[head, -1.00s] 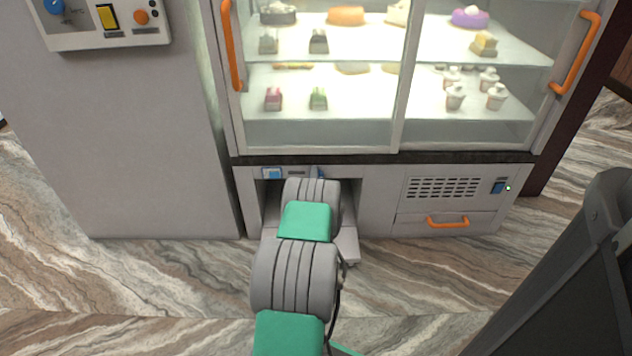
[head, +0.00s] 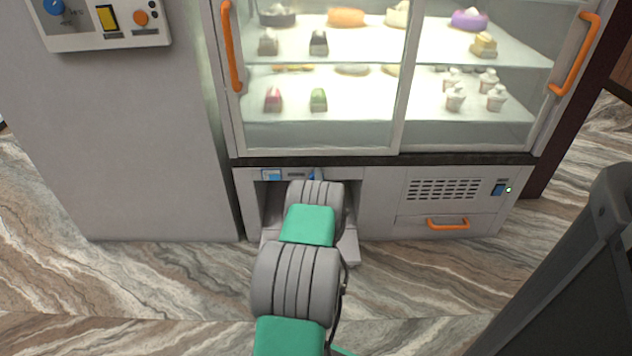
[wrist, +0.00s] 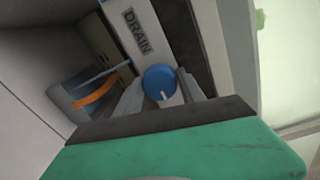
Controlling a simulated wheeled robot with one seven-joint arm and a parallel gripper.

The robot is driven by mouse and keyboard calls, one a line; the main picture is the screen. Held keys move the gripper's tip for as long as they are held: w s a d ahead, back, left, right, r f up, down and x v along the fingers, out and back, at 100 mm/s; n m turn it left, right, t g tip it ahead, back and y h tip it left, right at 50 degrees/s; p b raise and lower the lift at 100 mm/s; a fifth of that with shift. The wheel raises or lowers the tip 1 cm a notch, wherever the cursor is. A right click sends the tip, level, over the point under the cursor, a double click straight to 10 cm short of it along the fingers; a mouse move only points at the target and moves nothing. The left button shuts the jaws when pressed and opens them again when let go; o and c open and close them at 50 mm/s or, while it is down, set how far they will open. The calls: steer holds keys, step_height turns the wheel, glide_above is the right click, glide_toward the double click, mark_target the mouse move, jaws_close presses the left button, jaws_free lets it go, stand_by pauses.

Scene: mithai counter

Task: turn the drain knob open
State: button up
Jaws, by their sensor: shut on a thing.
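The drain knob (wrist: 159,82) is a round blue knob with a white pointer line in the wrist view. A panel with a DRAIN label (wrist: 138,30) is just above it. My gripper (wrist: 162,88) has one grey finger on each side of the knob and is shut on it. The pointer line points toward the bottom of the picture, leaning slightly right. In the head view only a bit of blue (head: 312,175) shows at the top of the low opening. My arm hides the gripper there.
The display case (head: 400,158) with sweets stands above the low opening. In the wrist view, a blue bar (wrist: 103,72) and an orange piece (wrist: 96,96) lie left of the knob. A vent (head: 443,188) and an orange-handled drawer (head: 447,223) are to the right in the head view.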

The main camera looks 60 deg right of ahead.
steer(key=o, duration=1.4)
steer(key=shift+c, duration=0.2)
steer(key=p+v, duration=0.2)
steer(key=v, duration=0.6)
